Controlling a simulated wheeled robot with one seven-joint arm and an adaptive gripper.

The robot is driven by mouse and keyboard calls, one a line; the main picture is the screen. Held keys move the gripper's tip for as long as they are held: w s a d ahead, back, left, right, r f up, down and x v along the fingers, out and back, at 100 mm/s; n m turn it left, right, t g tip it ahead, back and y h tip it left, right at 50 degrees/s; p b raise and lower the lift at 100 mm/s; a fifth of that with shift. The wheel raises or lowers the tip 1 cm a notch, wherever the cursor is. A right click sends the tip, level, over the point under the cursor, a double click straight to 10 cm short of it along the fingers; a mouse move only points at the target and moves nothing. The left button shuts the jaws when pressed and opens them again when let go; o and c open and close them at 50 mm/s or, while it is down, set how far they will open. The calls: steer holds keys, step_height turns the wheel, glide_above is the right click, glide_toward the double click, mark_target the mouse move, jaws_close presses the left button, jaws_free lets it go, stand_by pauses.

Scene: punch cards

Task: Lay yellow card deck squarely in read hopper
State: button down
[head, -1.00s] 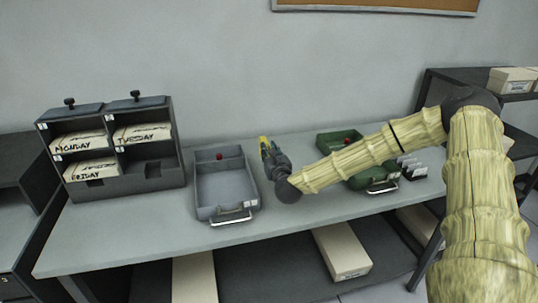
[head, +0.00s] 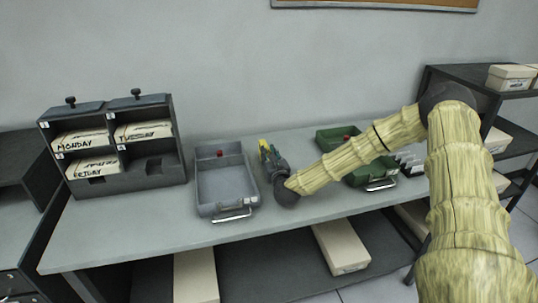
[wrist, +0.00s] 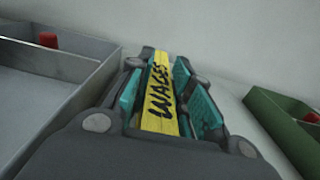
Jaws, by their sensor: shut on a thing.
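The yellow card deck (wrist: 160,95) is marked "WAGES" and stands on edge between the teal finger pads of my gripper (wrist: 163,88) in the wrist view. In the head view, my gripper (head: 267,155) is shut on the deck, whose yellow edge (head: 263,144) just shows. The gripper is between two trays, close to the right side of the grey tray (head: 251,185), which holds a red knob at its back. The green tray (head: 326,148) is to the right, partly behind my arm. I cannot tell which tray is the read hopper.
A dark rack (head: 160,180) at left holds card decks labelled Monday, Tuesday and Friday, with one empty slot at lower right. The grey tray's floor is clear. Small dark items (head: 408,160) stand right of the green tray. The wall is behind the table.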

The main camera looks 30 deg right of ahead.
steer(key=shift+f, duration=0.1)
steer(key=c, duration=1.3)
jaws_free()
